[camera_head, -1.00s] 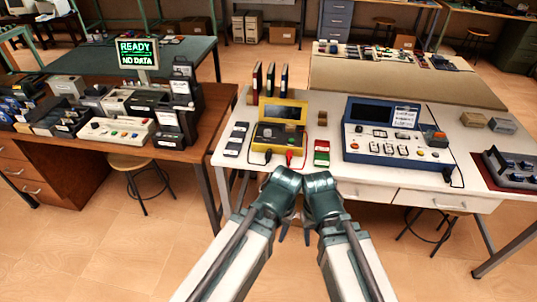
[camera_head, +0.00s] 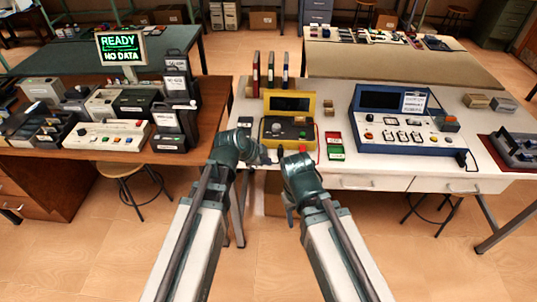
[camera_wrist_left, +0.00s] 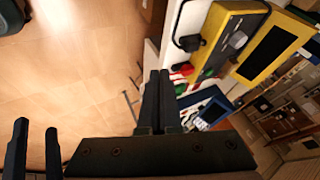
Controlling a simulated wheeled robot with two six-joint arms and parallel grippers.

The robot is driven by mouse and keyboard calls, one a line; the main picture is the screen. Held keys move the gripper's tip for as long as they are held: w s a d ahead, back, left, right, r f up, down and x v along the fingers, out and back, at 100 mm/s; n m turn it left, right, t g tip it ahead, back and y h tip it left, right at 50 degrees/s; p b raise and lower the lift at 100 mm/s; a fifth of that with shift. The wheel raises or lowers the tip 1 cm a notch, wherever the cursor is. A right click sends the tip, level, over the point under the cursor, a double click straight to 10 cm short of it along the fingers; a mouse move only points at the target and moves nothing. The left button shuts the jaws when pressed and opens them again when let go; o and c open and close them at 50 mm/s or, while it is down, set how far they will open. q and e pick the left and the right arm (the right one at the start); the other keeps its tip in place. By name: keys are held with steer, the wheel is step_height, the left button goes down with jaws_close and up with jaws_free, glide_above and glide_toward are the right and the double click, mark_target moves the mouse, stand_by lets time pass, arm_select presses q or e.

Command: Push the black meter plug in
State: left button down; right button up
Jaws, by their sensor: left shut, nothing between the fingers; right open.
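The yellow meter (camera_head: 289,105) stands on the white table, with a dark screen and a black lower panel. It also shows in the left wrist view (camera_wrist_left: 232,48). The black plug (camera_wrist_left: 190,43), with its black cable, is at the meter's near edge in the left wrist view. In the head view it is hard to tell from my left fingertips. I cannot tell how deep it sits. My left gripper (camera_head: 261,156) is shut and empty, just in front of the meter's left side; its fingers (camera_wrist_left: 158,100) are apart from the plug. My right gripper (camera_head: 287,155) is open and empty, beside it.
A red and green box pair (camera_head: 335,146) lies right of the meter. A blue instrument (camera_head: 400,120) stands further right. Upright binders (camera_head: 270,70) are behind the meter. The wooden bench (camera_head: 215,100) with many devices is at the left.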

mark_target(279, 152)
arm_select(q)
steer(key=w+d+f+b, duration=0.1)
steer(key=w+f+b, duration=0.1)
steer(key=w, duration=0.1)
steer(key=w+d+f+b, duration=0.1)
steer(key=w+f+b, duration=0.2)
steer(key=w+d+f+b, duration=0.1)
steer(key=w+f+b, duration=0.1)
steer(key=w+b, duration=0.1)
steer(key=shift+d+f, duration=0.3)
steer(key=shift+f, duration=0.1)
stand_by(0.4)
steer(key=w, duration=0.3)
steer(key=shift+s, duration=0.1)
